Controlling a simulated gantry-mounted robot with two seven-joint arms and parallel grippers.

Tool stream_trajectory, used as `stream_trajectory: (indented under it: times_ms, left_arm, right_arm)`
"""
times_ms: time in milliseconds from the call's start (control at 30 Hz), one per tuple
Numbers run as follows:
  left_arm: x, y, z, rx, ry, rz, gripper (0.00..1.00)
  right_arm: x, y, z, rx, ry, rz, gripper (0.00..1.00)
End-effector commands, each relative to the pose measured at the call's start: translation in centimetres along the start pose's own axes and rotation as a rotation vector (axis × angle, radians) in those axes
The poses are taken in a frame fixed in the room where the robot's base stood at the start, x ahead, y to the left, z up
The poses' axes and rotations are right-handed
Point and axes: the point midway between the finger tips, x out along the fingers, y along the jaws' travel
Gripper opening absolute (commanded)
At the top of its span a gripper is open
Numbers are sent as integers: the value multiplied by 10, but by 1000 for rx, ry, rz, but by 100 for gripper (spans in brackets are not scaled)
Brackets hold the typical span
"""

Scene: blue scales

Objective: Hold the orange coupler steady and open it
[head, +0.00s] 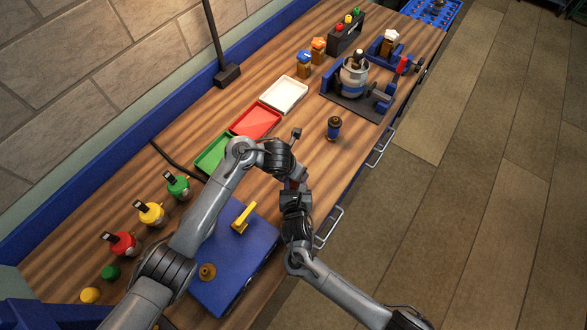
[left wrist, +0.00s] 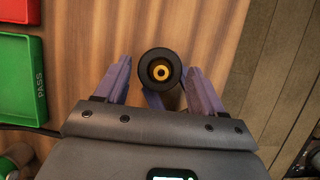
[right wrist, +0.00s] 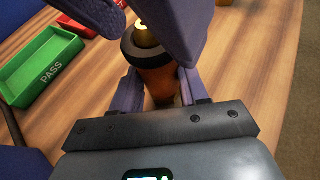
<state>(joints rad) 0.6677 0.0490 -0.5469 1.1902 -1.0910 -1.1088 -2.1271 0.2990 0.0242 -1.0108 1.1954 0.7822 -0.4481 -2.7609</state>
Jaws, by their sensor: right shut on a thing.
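The orange coupler (right wrist: 156,82) stands between my two grippers, with a black collar and a brass-coloured centre at its top. My right gripper (right wrist: 157,85) is shut on its orange body, one finger on each side. My left gripper (left wrist: 158,65) is above, its fingers apart on either side of the black end, with a visible gap at the left finger. The coupler's black end (left wrist: 161,72) faces the left wrist camera. In the head view my left gripper (head: 294,178) and right gripper (head: 293,189) meet over the bench and mostly hide the coupler.
A blue coupler (head: 334,128) stands on the bench. Green (head: 212,153), red (head: 256,121) and white (head: 284,94) trays lie behind. A grey tank (head: 353,77) sits in a blue fixture. A blue box (head: 240,265) and coloured bottles (head: 150,213) are at the left.

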Motion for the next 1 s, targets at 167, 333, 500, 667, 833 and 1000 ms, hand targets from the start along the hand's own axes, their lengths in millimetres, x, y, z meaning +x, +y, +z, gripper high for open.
stream_trajectory:
  times_ms: [167, 333, 500, 667, 833, 1000]
  left_arm:
    - [0, 0, 0, 0, 0, 0, 41]
    - [0, 0, 0, 0, 0, 0, 16]
    - [0, 0, 0, 0, 0, 0, 15]
    - [-1, 0, 0, -1, 0, 1, 15]
    - [-1, 0, 0, -1, 0, 0, 15]
    - [-1, 0, 0, 0, 0, 0, 15]
  right_arm:
    - [0, 0, 0, 0, 0, 0, 0]
    - [0, 0, 0, 0, 0, 0, 0]
    - [0, 0, 0, 0, 0, 0, 0]
    - [0, 0, 0, 0, 0, 0, 0]
    - [0, 0, 0, 0, 0, 0, 0]
    - [0, 0, 0, 0, 0, 0, 0]
